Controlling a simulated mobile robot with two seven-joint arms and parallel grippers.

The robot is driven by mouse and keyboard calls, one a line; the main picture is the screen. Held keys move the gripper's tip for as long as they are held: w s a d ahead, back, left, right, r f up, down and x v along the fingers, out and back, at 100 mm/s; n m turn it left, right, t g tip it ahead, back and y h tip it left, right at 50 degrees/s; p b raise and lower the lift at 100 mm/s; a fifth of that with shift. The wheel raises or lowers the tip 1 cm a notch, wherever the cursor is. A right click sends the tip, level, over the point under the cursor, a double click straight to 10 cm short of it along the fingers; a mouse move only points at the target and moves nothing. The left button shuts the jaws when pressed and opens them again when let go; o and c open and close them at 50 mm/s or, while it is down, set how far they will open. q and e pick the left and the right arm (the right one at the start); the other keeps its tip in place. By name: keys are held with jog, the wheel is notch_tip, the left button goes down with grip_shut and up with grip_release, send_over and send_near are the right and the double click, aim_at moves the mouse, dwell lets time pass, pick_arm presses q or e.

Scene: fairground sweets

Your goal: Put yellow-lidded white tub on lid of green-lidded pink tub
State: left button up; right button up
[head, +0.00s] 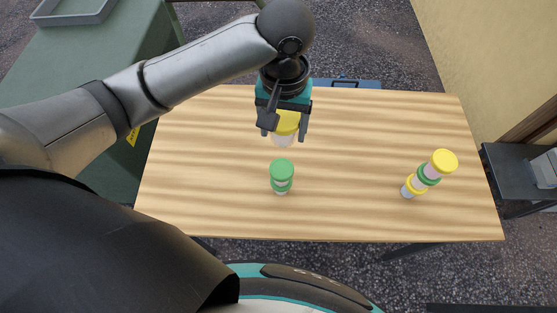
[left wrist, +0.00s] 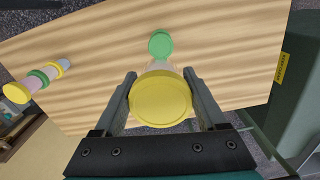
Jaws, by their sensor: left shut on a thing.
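My left gripper (head: 283,132) is shut on the yellow-lidded white tub (head: 285,124), its fingers on either side of the tub. In the left wrist view, the tub's yellow lid (left wrist: 160,98) faces the camera between the two fingers. In the head view, a green-lidded stack (head: 281,168) stands on the table just in front of the held tub; a second green band and a pale base show below its top lid. Its green lid (left wrist: 160,43) shows beyond the held tub in the left wrist view. The green-lidded tub's body is mostly hidden, so its pink colour is unclear.
Another stack of tubs (head: 429,178), with yellow and green lids, stands at the right of the wooden table (head: 350,205). A green surface with a grey tray (head: 75,12) lies at the far left. The table between the two stacks is clear.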

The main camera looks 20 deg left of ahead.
pick_arm(q)
notch_tip(320, 180, down, 14)
jog(key=shift+a+f+b, duration=0.1)
jog(key=shift+b, duration=0.5)
jog(key=o, duration=1.3)
jog(key=shift+f, duration=0.1)
notch_tip(320, 180, up, 12)
jog(key=shift+r+p, duration=0.15)
jog(key=shift+p, duration=0.5)
